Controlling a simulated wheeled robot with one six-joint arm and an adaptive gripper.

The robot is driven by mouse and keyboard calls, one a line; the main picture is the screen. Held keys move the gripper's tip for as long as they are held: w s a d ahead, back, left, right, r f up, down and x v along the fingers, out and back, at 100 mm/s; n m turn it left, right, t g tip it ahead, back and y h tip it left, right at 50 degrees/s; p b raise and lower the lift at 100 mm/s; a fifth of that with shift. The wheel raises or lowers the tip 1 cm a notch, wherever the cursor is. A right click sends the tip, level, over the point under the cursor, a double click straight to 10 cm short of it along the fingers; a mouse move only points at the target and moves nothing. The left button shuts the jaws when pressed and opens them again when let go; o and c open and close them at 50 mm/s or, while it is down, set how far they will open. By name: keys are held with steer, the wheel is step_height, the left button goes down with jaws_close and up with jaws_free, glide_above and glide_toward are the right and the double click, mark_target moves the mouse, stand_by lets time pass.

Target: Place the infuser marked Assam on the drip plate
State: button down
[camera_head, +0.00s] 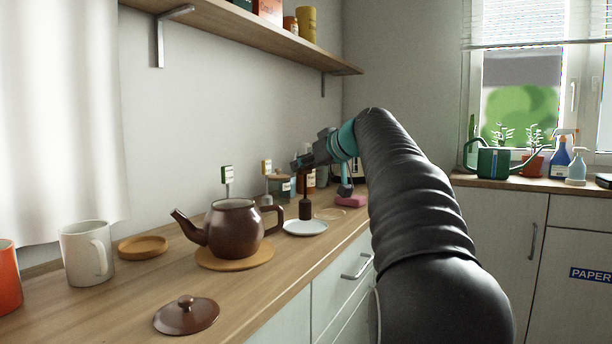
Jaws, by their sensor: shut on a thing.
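My gripper (303,167) is shut on the upper part of a dark infuser (305,209). The infuser hangs upright over the white drip plate (291,227); I cannot tell if its base touches the plate. Any label on it is hidden by the gripper. An infuser with a green-edged tag (227,175) stands behind the teapot, its lower part hidden. Another with a yellow-edged tag (267,168) stands to the right of that one. The writing on both tags is too small to read.
A brown teapot (232,229) on a wooden mat (209,260) stands left of the plate. Its lid (187,314) lies near the counter's front edge. A white mug (86,253) and wooden saucer (143,247) are further left. A pink block (350,201) lies right of the plate.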

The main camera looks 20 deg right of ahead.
steer(key=shift+f, duration=0.9)
steer(key=shift+f+b, duration=0.2)
steer(key=shift+b, duration=0.15)
steer(key=c, duration=0.7)
jaws_free()
steer(key=shift+c, duration=0.2)
steer(key=shift+r, duration=0.1)
steer(key=shift+r+p, duration=0.15)
steer(key=shift+p, duration=0.15)
steer(key=v, duration=1.2)
steer(key=shift+b, duration=0.4)
steer(key=shift+s, duration=0.1)
